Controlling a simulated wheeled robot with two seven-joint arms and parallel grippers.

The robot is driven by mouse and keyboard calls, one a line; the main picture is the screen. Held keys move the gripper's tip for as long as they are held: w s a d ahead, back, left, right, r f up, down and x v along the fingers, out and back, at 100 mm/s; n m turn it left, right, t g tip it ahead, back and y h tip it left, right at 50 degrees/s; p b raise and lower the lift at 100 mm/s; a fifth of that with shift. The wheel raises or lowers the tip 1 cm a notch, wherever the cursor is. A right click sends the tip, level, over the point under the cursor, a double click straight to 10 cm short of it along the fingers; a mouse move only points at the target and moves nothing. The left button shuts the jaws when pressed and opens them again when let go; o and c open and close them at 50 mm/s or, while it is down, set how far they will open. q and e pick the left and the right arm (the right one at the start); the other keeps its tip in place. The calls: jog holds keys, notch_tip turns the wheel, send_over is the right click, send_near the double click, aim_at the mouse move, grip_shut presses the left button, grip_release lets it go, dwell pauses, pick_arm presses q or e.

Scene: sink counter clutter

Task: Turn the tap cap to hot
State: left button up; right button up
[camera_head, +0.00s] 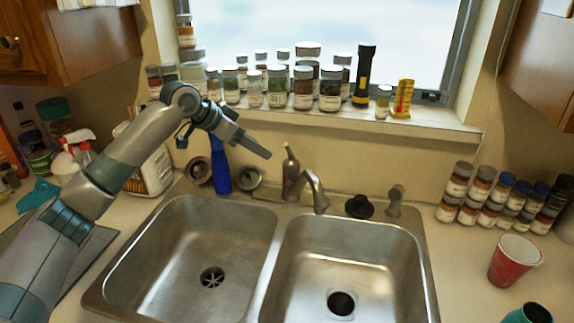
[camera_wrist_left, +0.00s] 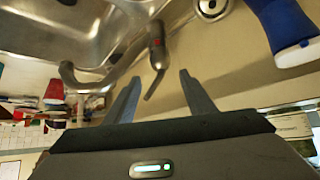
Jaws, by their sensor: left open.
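The metal tap (camera_head: 317,190) stands behind the double sink, with its upright cap (camera_head: 290,165) at its left side. My left gripper (camera_head: 256,147) is above the back of the sink, left of the cap and apart from it. In the left wrist view, the fingers of my left gripper (camera_wrist_left: 159,78) are spread with nothing between them. The cap (camera_wrist_left: 157,50) shows beyond the gap between the fingertips, with a small red mark on it. The curved spout (camera_wrist_left: 82,84) is left of it. My right gripper is in neither view.
A blue-handled item (camera_head: 220,170) stands upright behind the left basin (camera_head: 190,245), close below my left gripper. A black stopper (camera_head: 359,207) lies right of the tap. Several spice jars and a flashlight (camera_head: 363,75) line the windowsill. A red cup (camera_head: 514,262) stands at right.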

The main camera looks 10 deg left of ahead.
aim_at(285, 165)
pick_arm(q)
jog(key=p+x, duration=0.4)
jog(key=x, duration=0.9)
jog(key=shift+w+d+f, duration=0.2)
jog(key=shift+w+f, duration=0.05)
jog(key=shift+f, duration=0.05)
jog(key=shift+w+d+f, duration=0.25)
jog(key=shift+w+f, duration=0.05)
jog(key=shift+f, duration=0.2)
jog(key=c, duration=0.8)
